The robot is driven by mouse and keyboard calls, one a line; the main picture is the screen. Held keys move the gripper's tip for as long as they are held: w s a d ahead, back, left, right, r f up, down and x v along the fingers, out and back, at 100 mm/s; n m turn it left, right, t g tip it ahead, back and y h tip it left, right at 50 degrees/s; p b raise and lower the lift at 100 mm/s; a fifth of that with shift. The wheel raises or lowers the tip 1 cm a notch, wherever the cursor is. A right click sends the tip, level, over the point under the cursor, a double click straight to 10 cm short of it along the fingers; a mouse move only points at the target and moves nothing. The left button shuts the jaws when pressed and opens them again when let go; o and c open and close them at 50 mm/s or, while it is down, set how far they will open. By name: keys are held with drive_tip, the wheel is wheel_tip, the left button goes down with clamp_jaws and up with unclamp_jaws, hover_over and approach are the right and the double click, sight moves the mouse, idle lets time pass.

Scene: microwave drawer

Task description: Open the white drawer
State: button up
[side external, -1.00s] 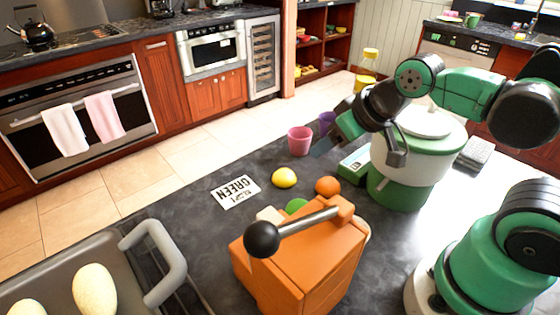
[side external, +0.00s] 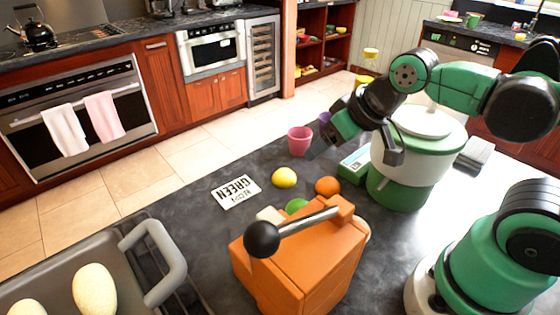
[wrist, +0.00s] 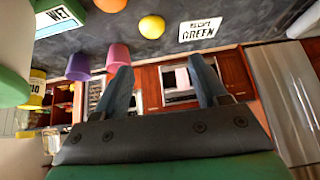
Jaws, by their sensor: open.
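The white drawer looks to be the pale microwave drawer (side external: 211,51) in the red-brown cabinets at the back, under the dark counter. Its front looks flush and closed in the side view. My gripper (side external: 318,146) is far in front of it, over the dark worktop near the pink cup, pointing left. In the wrist view, my gripper (wrist: 160,70) has its two blue-grey fingers spread with nothing between them. Cabinet fronts and pale appliance fronts show beyond the fingers, small and upside down; I cannot tell for sure which is the drawer.
A pink cup (side external: 300,140), a lemon (side external: 284,178), an orange (side external: 327,186) and a sign (side external: 236,191) lie on the dark worktop. An orange machine with a lever (side external: 300,255) stands in front. A grey tray (side external: 60,260) is at lower left. Tiled floor separates worktop and cabinets.

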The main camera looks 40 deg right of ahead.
sight(269, 214)
drive_tip(key=a+g, duration=0.2)
drive_tip(key=a, duration=0.2)
drive_tip(key=s+a+r+g, duration=0.1)
drive_tip(key=a+g, duration=0.1)
drive_tip(key=a, duration=0.3)
drive_tip(key=s+a+r+g, duration=0.1)
drive_tip(key=a+g, duration=0.1)
drive_tip(key=a, duration=0.3)
drive_tip(key=shift+s+r+g, duration=0.15)
drive_tip(key=shift+r+g, duration=0.05)
drive_tip(key=shift+g, duration=0.1)
drive_tip(key=shift+s+a+f, duration=0.1)
drive_tip(key=shift+a, duration=0.05)
drive_tip(key=shift+f, duration=2.65)
clamp_jaws()
